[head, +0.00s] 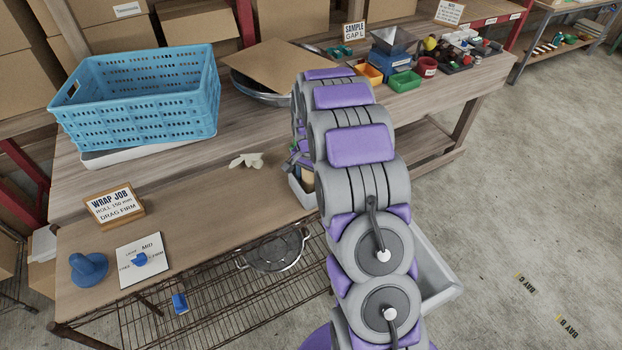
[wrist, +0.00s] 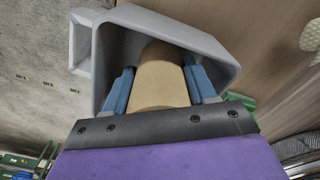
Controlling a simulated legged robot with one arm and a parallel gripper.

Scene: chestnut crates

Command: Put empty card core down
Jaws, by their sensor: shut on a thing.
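The card core (wrist: 158,85) is a plain tan cylinder in the wrist view. My gripper (wrist: 160,75) has its two blue fingers shut on the core's sides. The core's far end reaches into the mouth of a grey bin (wrist: 190,20), whose walls stand around it. I cannot tell whether the core touches the bin's floor. In the head view my arm hides most of the gripper; part of a pale grey bin (head: 303,195) shows at the bench edge beside the arm, with a bit of tan in it.
A blue crate (head: 140,105) stands at the back left of the bench. A wrap job sign (head: 115,204), a blue knobbed piece (head: 89,268) and a white card (head: 145,260) lie at the front left. A grey tray (head: 440,275) shows behind my arm.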

